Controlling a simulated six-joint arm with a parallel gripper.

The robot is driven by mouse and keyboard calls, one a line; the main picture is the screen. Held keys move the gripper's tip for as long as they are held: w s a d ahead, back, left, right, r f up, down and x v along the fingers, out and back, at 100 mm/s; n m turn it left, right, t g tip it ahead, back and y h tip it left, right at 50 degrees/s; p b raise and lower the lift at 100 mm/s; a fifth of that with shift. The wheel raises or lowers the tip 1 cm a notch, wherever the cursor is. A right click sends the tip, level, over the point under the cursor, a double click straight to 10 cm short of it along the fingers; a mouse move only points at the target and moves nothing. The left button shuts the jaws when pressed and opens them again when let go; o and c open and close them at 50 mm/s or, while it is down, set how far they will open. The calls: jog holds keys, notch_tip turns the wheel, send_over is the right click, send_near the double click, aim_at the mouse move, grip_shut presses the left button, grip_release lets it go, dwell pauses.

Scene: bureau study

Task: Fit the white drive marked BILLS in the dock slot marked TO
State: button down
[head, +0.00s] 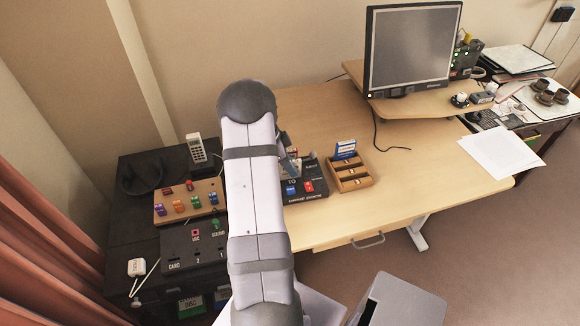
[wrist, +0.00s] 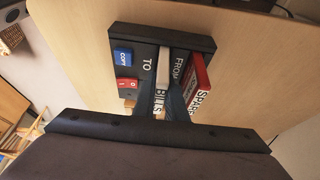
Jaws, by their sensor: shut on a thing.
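The white drive marked BILLS (wrist: 163,66) is between the fingers of my gripper (wrist: 168,104), which is shut on it. The black dock (wrist: 135,40) lies beyond the fingers, with TO and FROM labels and blue and red buttons. The white drive lines up beside the TO label; I cannot tell whether it is in the slot or just above it. A red drive with a white label reading SPAR (wrist: 203,75) stands on the FROM side. In the head view the dock (head: 308,194) is partly hidden by my arm, which also hides most of my gripper.
A wooden rack (head: 356,184) with a blue-and-white drive (head: 345,149) stands right of the dock. A monitor (head: 413,50) is at the back, its cable trailing on the desk. At left, a black cabinet holds a peg board (head: 170,214) and socket panel (head: 183,250).

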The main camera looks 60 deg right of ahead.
jog(key=shift+f, duration=0.1)
jog(key=c, duration=1.5)
grip_release()
jog(key=shift+o, duration=0.2)
jog(key=shift+r+p, duration=1.6)
jog(key=shift+r, duration=1.9)
